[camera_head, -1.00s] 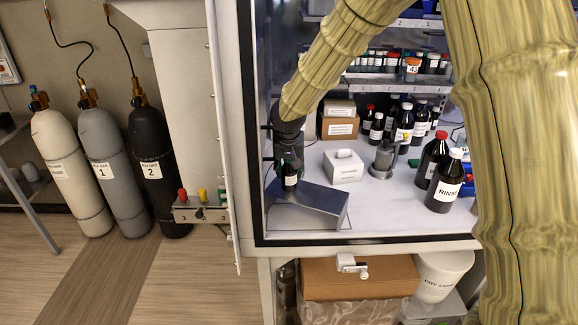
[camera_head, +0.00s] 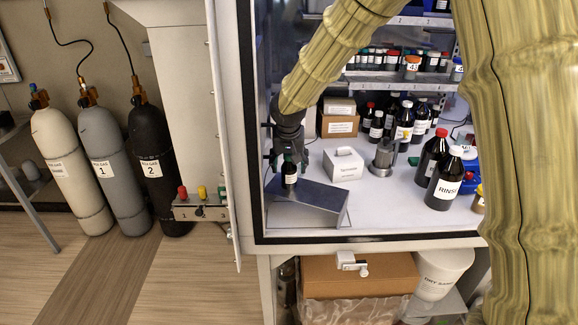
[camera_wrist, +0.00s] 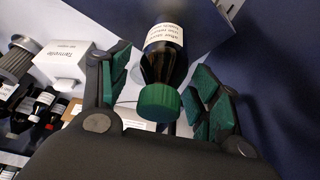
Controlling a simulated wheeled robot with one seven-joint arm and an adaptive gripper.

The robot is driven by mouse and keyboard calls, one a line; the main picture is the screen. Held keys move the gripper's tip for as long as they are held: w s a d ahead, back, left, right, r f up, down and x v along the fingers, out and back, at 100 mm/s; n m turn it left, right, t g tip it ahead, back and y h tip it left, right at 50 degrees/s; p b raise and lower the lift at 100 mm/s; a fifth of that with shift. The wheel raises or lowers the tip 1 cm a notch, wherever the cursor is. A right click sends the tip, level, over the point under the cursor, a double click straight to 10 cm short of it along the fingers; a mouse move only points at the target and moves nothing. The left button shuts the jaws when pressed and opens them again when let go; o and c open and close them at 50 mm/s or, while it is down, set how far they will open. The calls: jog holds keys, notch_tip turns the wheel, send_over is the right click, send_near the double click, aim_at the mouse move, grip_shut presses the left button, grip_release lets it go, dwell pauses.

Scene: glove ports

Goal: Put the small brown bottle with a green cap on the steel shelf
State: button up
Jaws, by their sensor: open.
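The small brown bottle (camera_head: 290,180) stands upright on the steel shelf (camera_head: 322,203), a low grey metal stand at the left of the cabinet. Its green cap (camera_wrist: 158,102) and white label show in the wrist view. My gripper (camera_head: 289,158) is at the top of the bottle. In the wrist view my gripper (camera_wrist: 161,92) is open, with a green-padded finger on each side of the cap and neck and gaps showing between. The bottle's base is hard to see behind its body and cap in the wrist view.
A white box (camera_head: 344,165) and a grey metal cylinder (camera_head: 383,158) stand right of the steel shelf. Dark bottles, one labelled RINSE (camera_head: 445,180), stand further right. The cabinet's left frame (camera_head: 246,130) is close beside my gripper.

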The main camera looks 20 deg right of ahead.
jog(key=b+v, duration=0.2)
jog(key=v, duration=0.8)
jog(key=shift+s+r, duration=0.2)
jog(key=shift+r, duration=0.15)
